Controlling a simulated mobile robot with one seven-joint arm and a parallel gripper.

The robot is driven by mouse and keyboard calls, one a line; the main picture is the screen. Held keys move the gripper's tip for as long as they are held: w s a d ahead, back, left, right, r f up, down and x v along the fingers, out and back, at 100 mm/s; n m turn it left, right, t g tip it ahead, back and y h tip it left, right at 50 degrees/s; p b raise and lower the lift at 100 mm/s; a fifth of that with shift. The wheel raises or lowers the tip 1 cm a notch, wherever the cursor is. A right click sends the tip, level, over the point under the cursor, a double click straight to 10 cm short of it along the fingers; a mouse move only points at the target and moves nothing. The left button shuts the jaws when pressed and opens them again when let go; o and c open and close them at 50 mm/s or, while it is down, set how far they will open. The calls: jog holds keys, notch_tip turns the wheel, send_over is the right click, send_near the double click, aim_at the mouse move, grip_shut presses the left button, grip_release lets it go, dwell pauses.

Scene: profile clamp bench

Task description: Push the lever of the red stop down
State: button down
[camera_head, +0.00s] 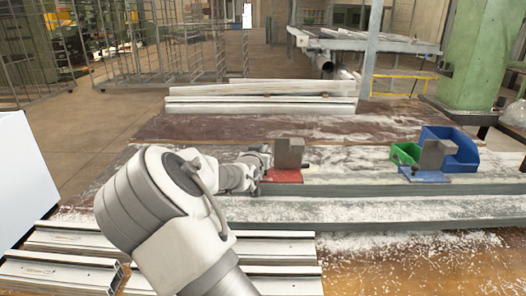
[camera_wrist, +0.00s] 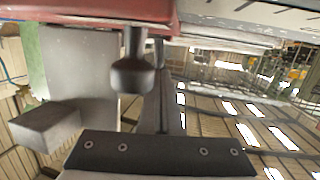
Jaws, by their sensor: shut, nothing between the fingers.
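The red stop (camera_head: 284,175) sits on the long grey profile rail, a grey block (camera_head: 289,153) standing on its red base. In the wrist view, which looks turned over, the red base (camera_wrist: 90,10) runs along the top and the grey block (camera_wrist: 80,70) is at left. A dark rounded knob on a short stem, apparently the lever (camera_wrist: 132,76), shows in front of the block. My gripper (camera_head: 264,158) is just left of the stop. In the wrist view my shut, empty gripper (camera_wrist: 165,85) is close beside the knob; contact cannot be told.
A blue stop (camera_head: 425,175) with a grey block stands farther right on the rail. Behind it are a green bin (camera_head: 404,153) and a blue bin (camera_head: 455,147). Aluminium profiles (camera_head: 65,255) lie at front left, and more profiles (camera_head: 260,98) lie behind. The rail between the stops is clear.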

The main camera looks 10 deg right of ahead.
jog(key=shift+w+d+r+p, duration=0.1)
jog(key=shift+r+p, duration=0.15)
jog(key=shift+p, duration=0.45)
jog(key=w+g+p, duration=0.1)
jog(key=g+p, duration=0.1)
jog(key=p, duration=0.2)
jog(key=w+f+g+y+p, duration=0.1)
jog(key=g+p, duration=0.1)
jog(key=p, duration=0.2)
jog(key=w+n+g+y+p, duration=0.1)
jog(key=g+p, duration=0.2)
jog(key=p, duration=0.1)
jog(key=shift+w+d+f+p, duration=0.2)
jog(key=shift+d+p, duration=0.15)
jog(key=shift+w+f+g, duration=0.25)
jog(key=shift+f+g, duration=0.1)
jog(key=shift+g, duration=0.35)
jog(key=shift+w+f, duration=0.1)
jog(key=shift+f, duration=0.2)
jog(key=shift+w, duration=0.1)
jog(key=shift+r, duration=0.1)
